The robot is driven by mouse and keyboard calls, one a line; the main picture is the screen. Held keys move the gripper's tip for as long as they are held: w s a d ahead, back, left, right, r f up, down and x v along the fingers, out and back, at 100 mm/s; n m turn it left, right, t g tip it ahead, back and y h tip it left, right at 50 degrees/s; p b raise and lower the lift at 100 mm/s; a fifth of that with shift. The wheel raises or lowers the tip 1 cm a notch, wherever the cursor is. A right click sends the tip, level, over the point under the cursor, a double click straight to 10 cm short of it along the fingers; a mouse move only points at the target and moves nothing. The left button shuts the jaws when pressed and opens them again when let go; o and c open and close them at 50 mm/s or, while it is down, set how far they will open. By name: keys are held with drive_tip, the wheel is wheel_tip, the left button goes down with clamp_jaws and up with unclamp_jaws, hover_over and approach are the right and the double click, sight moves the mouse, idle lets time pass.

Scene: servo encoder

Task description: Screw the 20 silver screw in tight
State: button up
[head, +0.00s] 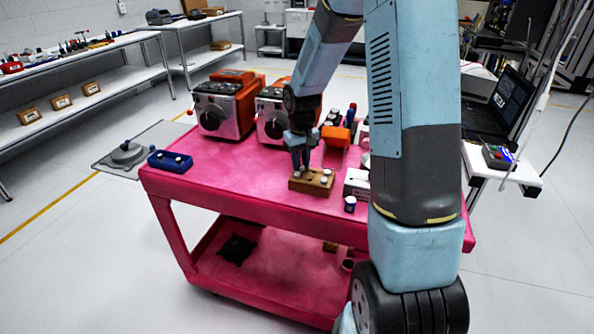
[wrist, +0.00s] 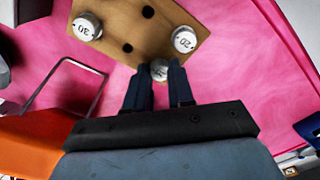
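A brown wooden block (head: 319,186) lies on the pink cart top and also shows in the wrist view (wrist: 113,42), with dark holes in its top. The silver screw marked 20 (wrist: 185,39) stands at the block's right edge in the wrist view. A silver screw marked 30 (wrist: 87,27) stands at its left. A third silver screw (wrist: 160,69) shows between my fingertips, partly hidden by them; its mark is unclear. My gripper (wrist: 160,84) points down over this edge of the block, beside the 20 screw. Its fingers are slightly apart; no grip on a screw is visible.
Two orange and grey machines (head: 222,105) stand at the cart's back. Bare cart top lies left of the block.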

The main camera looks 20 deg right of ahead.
sight(301, 166)
drive_tip(key=shift+c, duration=1.3)
drive_tip(key=shift+r, duration=2.5)
drive_tip(key=shift+s, duration=0.1)
